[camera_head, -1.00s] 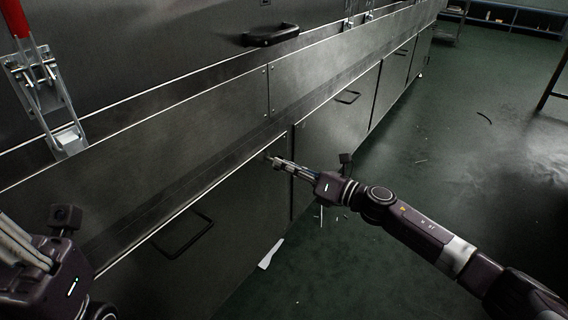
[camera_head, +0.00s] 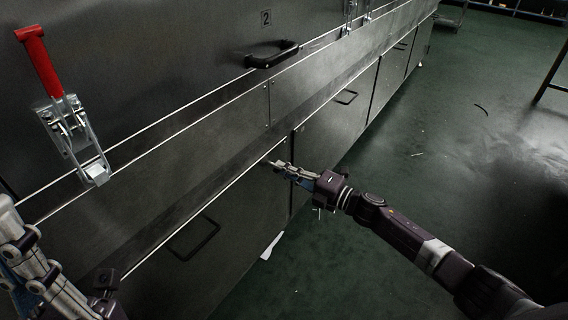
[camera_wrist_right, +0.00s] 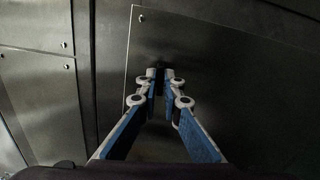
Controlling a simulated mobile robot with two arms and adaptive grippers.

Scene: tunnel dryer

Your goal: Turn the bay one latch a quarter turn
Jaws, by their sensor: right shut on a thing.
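My right gripper (camera_head: 275,163) reaches to the top right corner of the near lower door (camera_head: 235,215). In the right wrist view its two blue-padded fingers (camera_wrist_right: 160,72) come together against the panel, shut on a small dark latch at the door's corner. The latch is almost wholly hidden between the fingertips, so its angle cannot be told. The door lies flush in its frame. My left gripper (camera_head: 30,265) shows only in part at the lower left, away from this latch; whether it is open or shut cannot be told.
A red-handled toggle clamp (camera_head: 62,105) is fixed on the upper panel at left. A black handle (camera_head: 272,55) sits below a plate marked 2 (camera_head: 266,18). The lower door has a black pull handle (camera_head: 195,238). Green floor (camera_head: 400,150) at right is mostly clear.

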